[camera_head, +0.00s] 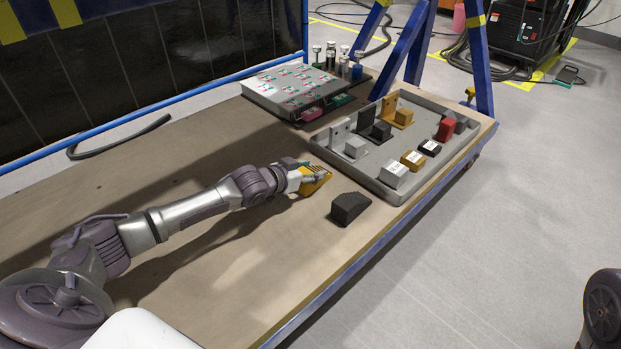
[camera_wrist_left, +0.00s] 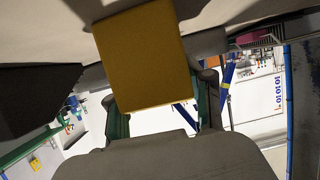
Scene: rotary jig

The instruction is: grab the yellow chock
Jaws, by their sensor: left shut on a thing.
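The yellow chock (camera_head: 317,186) is at the end of my left arm, above or on the wooden table, just left of the grey tray. My left gripper (camera_head: 311,172) is shut on it, and the fingers cover part of it. In the left wrist view the chock (camera_wrist_left: 145,60) shows as a broad yellow face between the green-edged fingers (camera_wrist_left: 160,108). I cannot tell whether it still touches the table. My right gripper is not in view.
A black chock (camera_head: 348,207) lies on the table close to the right of the left gripper. The grey tray (camera_head: 385,182) holds several grey, yellow, red and black blocks. A board with small parts (camera_head: 300,88) stands behind. The table's front left is bare.

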